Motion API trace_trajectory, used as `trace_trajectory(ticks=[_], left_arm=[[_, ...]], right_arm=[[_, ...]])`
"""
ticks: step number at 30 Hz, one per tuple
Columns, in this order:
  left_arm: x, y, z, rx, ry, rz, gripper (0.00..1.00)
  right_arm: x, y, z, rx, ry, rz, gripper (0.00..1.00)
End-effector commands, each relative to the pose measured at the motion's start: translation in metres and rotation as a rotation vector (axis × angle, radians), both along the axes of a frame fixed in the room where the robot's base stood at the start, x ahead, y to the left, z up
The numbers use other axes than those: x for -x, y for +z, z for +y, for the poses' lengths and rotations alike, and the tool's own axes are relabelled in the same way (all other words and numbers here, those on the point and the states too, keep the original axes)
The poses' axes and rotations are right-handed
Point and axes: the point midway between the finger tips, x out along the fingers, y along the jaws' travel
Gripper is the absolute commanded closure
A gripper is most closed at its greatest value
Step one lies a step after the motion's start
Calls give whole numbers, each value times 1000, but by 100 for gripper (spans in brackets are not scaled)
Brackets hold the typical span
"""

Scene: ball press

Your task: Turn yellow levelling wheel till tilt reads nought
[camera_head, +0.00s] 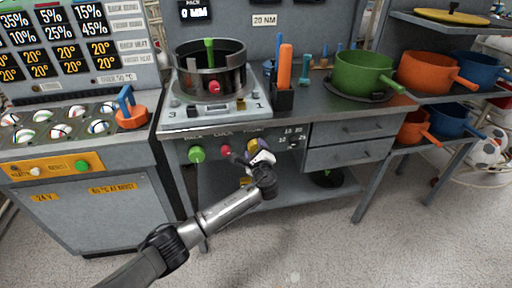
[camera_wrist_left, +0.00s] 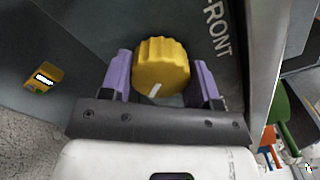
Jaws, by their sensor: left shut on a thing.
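The yellow levelling wheel (camera_wrist_left: 161,68) is a ribbed knob with a white mark, on the front panel of the press bench. In the left wrist view it sits between the two purple fingers of my left gripper (camera_wrist_left: 163,82), which is shut on it. In the head view my left gripper (camera_head: 258,156) is at the front panel, and the wheel is mostly hidden behind it. A green knob (camera_head: 197,154) and a red knob (camera_head: 225,151) are on the same panel to the left. I cannot make out a tilt reading. My right gripper is not in view.
A round metal press pot (camera_head: 210,82) stands on the bench above the panel. An orange-handled tool holder (camera_head: 284,97) stands to its right. Green (camera_head: 362,75) and orange (camera_head: 428,73) pots are further right. The floor in front is clear.

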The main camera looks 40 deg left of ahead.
Motion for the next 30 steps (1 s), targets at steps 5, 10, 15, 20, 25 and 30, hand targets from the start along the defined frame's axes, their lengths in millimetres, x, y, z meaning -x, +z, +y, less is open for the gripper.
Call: trace_trajectory(ticks=[5, 10, 15, 20, 25, 30], left_arm=[[0, -1, -1, 110, 1, -127, 68], [0, -2, -1, 214, 1, -250, 68], [0, -3, -1, 318, 1, -375, 68], [0, -4, -1, 417, 1, -492, 68], [0, -4, -1, 521, 0, -615, 68], [0, -5, -1, 626, 1, -739, 68]], right_arm=[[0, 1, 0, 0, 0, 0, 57], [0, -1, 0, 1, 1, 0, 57], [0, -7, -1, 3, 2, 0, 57], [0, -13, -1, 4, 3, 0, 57], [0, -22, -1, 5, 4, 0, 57], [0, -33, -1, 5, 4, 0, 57]])
